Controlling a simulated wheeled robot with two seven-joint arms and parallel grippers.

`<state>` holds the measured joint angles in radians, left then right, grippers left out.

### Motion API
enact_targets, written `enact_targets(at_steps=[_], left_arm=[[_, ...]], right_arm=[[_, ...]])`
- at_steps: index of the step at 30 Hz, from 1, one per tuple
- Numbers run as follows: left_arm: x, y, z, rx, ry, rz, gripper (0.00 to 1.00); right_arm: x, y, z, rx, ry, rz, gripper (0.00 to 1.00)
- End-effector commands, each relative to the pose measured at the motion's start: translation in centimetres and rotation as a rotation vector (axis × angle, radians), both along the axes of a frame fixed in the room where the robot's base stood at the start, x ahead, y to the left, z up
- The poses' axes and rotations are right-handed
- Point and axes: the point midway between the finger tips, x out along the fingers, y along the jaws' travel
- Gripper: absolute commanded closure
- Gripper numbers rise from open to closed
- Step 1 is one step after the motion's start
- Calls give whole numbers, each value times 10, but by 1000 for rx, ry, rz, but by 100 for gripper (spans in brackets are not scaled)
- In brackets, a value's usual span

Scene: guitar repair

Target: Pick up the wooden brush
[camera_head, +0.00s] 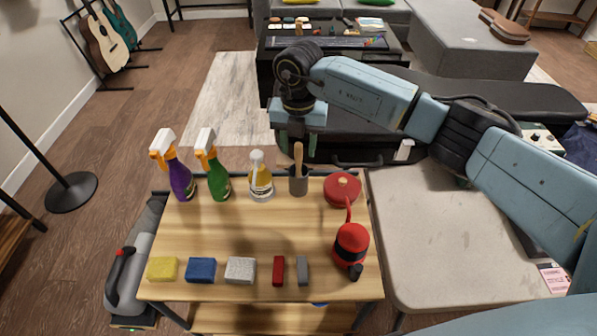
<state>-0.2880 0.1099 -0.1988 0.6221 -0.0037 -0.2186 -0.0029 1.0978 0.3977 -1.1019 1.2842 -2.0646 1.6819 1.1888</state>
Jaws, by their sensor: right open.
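The wooden brush (298,155) stands upright in a dark grey cup (298,183) near the back edge of the wooden table. My right gripper (300,148) comes in from the right and points down at the brush handle. It is open, with one finger to the left of the handle top and the other to the right. I cannot tell whether it touches the handle. My left gripper is not in view.
On the wooden table (215,235), a purple spray bottle (181,178), a green one (217,178) and a yellow-white bottle (260,177) stand left of the cup. Sponges and blocks line the front.

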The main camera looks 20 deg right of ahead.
Motion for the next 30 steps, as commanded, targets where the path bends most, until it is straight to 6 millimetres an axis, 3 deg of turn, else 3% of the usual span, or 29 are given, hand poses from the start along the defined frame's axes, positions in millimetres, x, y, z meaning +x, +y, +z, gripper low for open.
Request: enact_targets(at_steps=[6,13,23,30], left_arm=[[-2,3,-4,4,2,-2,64],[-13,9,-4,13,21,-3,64],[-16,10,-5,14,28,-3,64],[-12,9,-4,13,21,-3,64]], right_arm=[[1,-1,-33,0,2,0,56],[2,-1,-35,0,0,1,56],[2,-1,-34,0,0,0,98],[2,-1,-34,0,0,0,100]])
